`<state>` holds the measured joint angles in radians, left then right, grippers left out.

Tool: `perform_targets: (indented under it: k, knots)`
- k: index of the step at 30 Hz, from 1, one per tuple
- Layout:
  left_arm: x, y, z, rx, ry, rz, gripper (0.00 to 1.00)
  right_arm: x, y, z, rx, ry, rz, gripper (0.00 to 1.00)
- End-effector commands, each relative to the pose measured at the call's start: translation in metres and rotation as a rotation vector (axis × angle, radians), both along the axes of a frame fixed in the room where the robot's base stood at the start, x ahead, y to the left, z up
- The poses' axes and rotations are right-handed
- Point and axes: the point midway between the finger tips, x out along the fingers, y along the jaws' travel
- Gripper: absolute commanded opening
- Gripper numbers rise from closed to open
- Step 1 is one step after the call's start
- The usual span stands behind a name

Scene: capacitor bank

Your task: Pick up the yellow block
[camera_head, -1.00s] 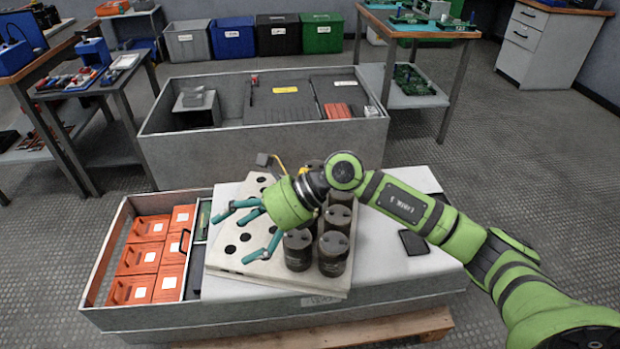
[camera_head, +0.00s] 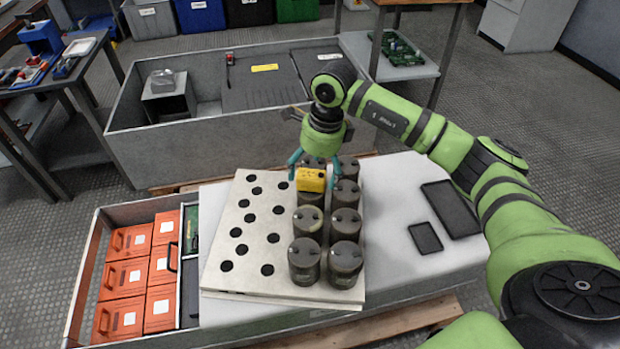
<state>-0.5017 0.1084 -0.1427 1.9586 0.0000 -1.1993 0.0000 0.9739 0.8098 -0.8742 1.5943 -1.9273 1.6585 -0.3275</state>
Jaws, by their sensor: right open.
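The yellow block (camera_head: 311,180) sits among the dark capacitors, at the level of their tops, towards the far end of the two rows. My right gripper (camera_head: 313,178) points down right over it, with one teal finger to the left of the block and one to the right. The fingers are open; whether they touch the block I cannot tell. The capacitors (camera_head: 345,256) stand upright on a white plate with black holes (camera_head: 232,262). My left gripper is not in view.
A grey bin with orange boxes (camera_head: 123,276) stands at the left. Two dark flat pads (camera_head: 425,238) lie on the white table surface (camera_head: 395,190) at the right. Behind is a large grey crate (camera_head: 150,120). The left of the plate is free of capacitors.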

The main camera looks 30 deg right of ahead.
Motion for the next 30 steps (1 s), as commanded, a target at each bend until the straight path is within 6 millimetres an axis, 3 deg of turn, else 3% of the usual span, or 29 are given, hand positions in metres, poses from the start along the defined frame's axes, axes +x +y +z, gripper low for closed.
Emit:
perform_targets:
  k: [1,6,15,17,20,21,30]
  knots:
    - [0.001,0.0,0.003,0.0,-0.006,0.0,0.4,0.002,0.002,-0.011,0.003,0.005,0.0,0.87]
    - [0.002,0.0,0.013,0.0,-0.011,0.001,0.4,0.006,0.004,-0.033,0.001,0.004,0.002,0.87]
    - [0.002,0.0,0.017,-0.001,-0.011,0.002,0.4,0.007,0.004,-0.037,0.002,0.001,0.001,0.87]
    - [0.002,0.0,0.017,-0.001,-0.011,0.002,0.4,0.007,0.004,-0.037,0.002,0.001,0.001,0.67]
    - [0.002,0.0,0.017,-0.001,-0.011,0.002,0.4,0.007,0.004,-0.037,0.002,0.001,0.001,0.27]
    - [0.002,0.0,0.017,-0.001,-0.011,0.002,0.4,0.007,0.004,-0.037,0.002,0.001,0.001,0.2]
    - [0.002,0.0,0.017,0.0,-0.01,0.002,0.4,0.007,0.004,-0.036,0.002,0.001,0.001,0.14]
